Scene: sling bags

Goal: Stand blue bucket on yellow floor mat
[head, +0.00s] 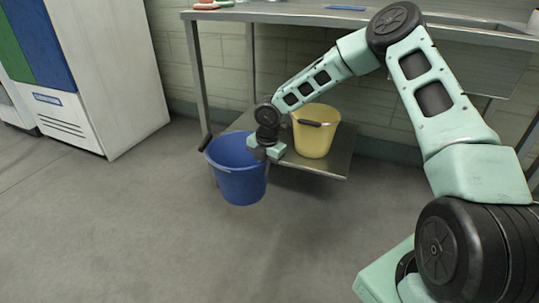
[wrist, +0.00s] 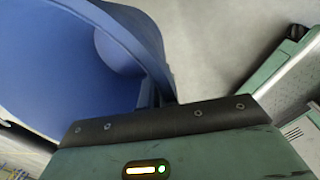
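The blue bucket (head: 237,184) is in front of the left end of the low metal shelf, nearly upright, with its dark handle grip sticking out at the left of the rim. In the wrist view its blue inside and rim (wrist: 62,65) fill the upper left. My gripper (head: 266,152) is at the right side of its rim and looks shut on it, though the fingertips are largely hidden. I cannot tell for sure whether the bucket's base is clear of the floor. No yellow floor mat shows in either view.
A yellow bucket (head: 314,132) stands on the low shelf (head: 322,167) under a metal table (head: 290,12), close to my gripper. A white cabinet (head: 108,70) stands at the left. The grey floor (head: 130,230) at the front and left is clear.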

